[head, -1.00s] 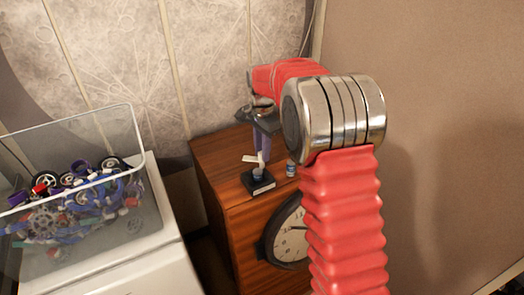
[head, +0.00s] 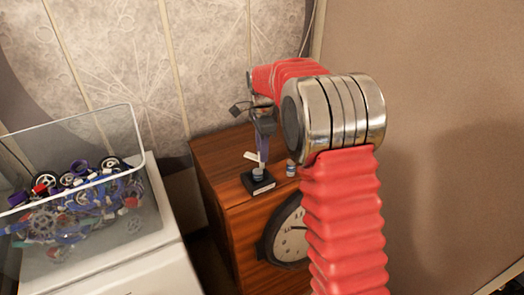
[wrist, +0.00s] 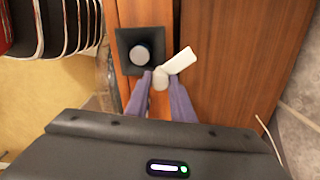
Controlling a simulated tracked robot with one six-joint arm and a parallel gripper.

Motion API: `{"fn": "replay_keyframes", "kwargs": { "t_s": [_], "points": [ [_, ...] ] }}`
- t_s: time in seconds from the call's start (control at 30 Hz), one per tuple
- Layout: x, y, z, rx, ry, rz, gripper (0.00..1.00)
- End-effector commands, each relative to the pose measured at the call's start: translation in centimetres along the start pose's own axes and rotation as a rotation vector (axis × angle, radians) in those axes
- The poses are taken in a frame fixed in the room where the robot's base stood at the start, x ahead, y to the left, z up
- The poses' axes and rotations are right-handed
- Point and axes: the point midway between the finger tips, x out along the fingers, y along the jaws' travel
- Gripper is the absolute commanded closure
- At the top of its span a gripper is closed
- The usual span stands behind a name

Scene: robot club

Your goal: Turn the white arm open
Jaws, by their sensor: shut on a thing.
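The white arm (wrist: 179,62) is a short flat lever with a rounded end, beside a round blue-grey cap (wrist: 141,54) on a black square base (wrist: 122,47). In the head view the white arm (head: 251,156) sits just above the blue cap and base (head: 262,188) on the wooden cabinet. My gripper (wrist: 162,76) has its two purple fingers closed about the rounded end of the white arm, whose free end points up and right in the wrist view. In the head view my gripper (head: 262,158) reaches down from above, and its fingers partly hide the arm.
The wooden cabinet (head: 225,160) has a round clock (head: 290,235) on its front. A small blue-and-white piece (head: 291,168) stands on its top to the right. A clear bin (head: 75,130) of loose parts stands on a white unit at left. Walls close off the back and right.

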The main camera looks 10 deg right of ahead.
Motion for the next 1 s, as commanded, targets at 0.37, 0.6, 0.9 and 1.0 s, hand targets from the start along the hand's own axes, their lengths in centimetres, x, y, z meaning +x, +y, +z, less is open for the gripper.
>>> {"fn": "replay_keyframes", "kwargs": {
  "t_s": [0.37,0.6,0.9,1.0],
  "points": [
    [-0.1,-0.1,0.0,-0.001,-0.001,-0.002,0.60],
    [-0.2,-0.1,0.0,-0.001,0.000,-0.002,0.60],
    [-3.2,-0.1,0.0,-0.001,0.000,-0.005,0.60],
    [-5.0,-0.1,0.0,-0.001,0.000,-0.005,0.60]
  ]
}}
